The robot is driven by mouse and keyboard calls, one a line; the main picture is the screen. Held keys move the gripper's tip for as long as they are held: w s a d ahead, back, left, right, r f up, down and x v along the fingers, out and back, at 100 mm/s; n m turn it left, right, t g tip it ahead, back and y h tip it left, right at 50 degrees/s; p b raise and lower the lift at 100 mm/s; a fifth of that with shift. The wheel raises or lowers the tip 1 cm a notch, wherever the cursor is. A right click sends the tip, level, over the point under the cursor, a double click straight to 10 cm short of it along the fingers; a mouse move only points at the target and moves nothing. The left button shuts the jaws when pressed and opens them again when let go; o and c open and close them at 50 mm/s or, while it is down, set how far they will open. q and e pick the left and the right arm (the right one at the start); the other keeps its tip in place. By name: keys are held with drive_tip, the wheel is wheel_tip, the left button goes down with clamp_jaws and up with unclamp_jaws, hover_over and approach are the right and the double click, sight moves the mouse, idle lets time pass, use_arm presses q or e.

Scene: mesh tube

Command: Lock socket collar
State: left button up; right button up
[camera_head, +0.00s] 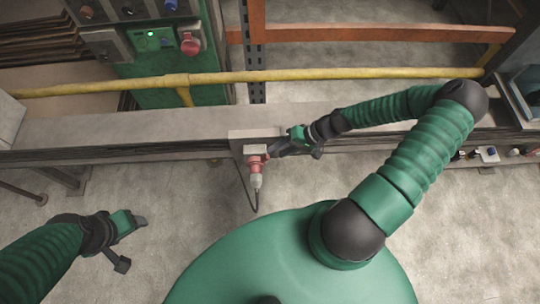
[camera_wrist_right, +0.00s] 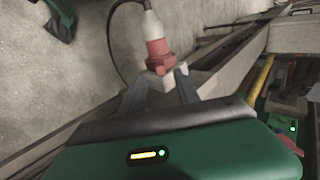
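The socket with its red collar (camera_head: 256,162) is mounted on a grey plate (camera_head: 237,148) on the beam. A red and white plug (camera_head: 256,181) sits in it from below, with a dark cable hanging down. In the right wrist view the red collar (camera_wrist_right: 160,66) and the white plug body (camera_wrist_right: 153,25) lie just beyond the fingertips. My right gripper (camera_head: 277,150) is at the right of the collar; its fingers (camera_wrist_right: 161,78) are apart with no clear grip on it. Contact cannot be told. My left gripper (camera_head: 137,243) is open and empty, low at the left.
A long grey beam (camera_head: 110,128) runs across, with a yellow pipe (camera_head: 340,74) behind it. A green panel with a red socket (camera_head: 190,43) stands at the back left. Small connectors (camera_head: 488,154) sit at the right.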

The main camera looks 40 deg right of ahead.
sight(268, 156)
drive_tip(key=x, duration=0.5)
clamp_jaws()
